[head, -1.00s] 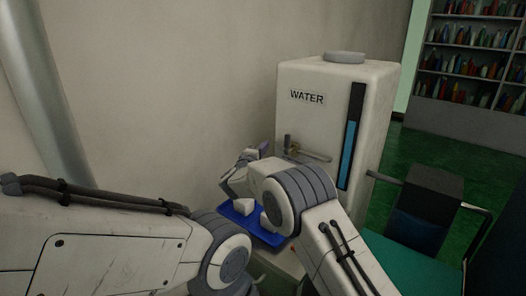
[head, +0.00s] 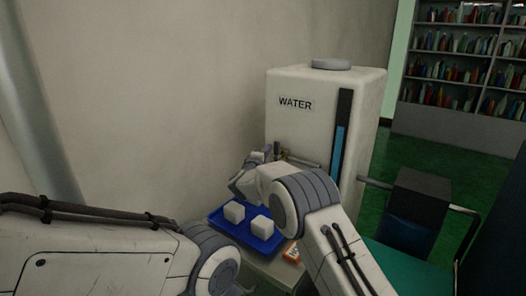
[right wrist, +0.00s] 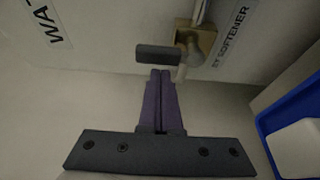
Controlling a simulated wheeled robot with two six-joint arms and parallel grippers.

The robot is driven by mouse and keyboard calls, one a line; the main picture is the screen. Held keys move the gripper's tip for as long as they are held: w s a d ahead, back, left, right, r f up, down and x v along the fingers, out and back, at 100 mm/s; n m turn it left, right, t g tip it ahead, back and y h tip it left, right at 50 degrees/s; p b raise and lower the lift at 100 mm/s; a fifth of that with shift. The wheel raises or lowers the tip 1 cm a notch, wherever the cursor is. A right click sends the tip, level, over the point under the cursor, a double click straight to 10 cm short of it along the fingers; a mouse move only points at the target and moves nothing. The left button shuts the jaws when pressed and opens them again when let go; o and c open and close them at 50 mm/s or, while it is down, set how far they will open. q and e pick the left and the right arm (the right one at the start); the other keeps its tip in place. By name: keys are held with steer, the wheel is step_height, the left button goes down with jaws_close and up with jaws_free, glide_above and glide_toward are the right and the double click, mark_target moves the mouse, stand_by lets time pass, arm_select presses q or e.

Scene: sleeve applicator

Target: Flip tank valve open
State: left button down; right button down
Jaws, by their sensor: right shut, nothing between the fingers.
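The white water tank (head: 300,127) stands by the wall in the head view, with a "WATER" label and a blue level gauge. Its valve shows in the right wrist view as a brass body (right wrist: 206,40) with a dark flat handle (right wrist: 158,53). My right gripper (right wrist: 160,72) is shut and empty, its purple fingertips just below the handle in that view; I cannot tell whether they touch it. In the head view my right gripper (head: 264,155) is at the tank's front, partly hiding the valve. My left arm shows, but its gripper is out of view.
A blue tray (head: 228,231) with two white cubes (head: 234,211) lies below my right arm. A small orange-and-white item (head: 292,253) is beside it. A chair (head: 418,205) stands at the right, with bookshelves (head: 465,75) behind.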

mark_target(277, 154)
steer(key=shift+s+d, duration=0.1)
steer(key=shift+d, duration=0.05)
steer(key=shift+s+d+r+m+t+b, duration=0.1)
steer(key=shift+s+d+m+t+b, duration=0.1)
steer(key=shift+m, duration=0.3)
steer(key=shift+s+d+m+t+b, duration=0.1)
steer(key=shift+m+t, duration=0.1)
steer(key=shift+m, duration=0.3)
stand_by(0.4)
steer(key=m+h+b, duration=0.1)
steer(key=m, duration=0.2)
steer(key=s+d+m+t+h+b, duration=0.1)
steer(key=m+b, duration=0.1)
steer(key=m, duration=0.1)
steer(key=d+m+h+b, duration=0.1)
steer(key=m, duration=0.1)
steer(key=shift+s+d+f+m, duration=0.1)
steer(key=shift+s+f+m, duration=0.1)
steer(key=shift+f+m, duration=0.15)
steer(key=m, duration=0.1)
steer(key=m+h+b, duration=0.1)
steer(key=m, duration=0.1)
steer(key=shift+s+d+f+m+h, duration=0.1)
steer(key=shift+s+d+m+h, duration=0.15)
steer(key=shift+d+h, duration=0.1)
steer(key=shift+s, duration=0.1)
steer(key=shift+d+f, duration=0.1)
steer(key=shift+d, duration=0.05)
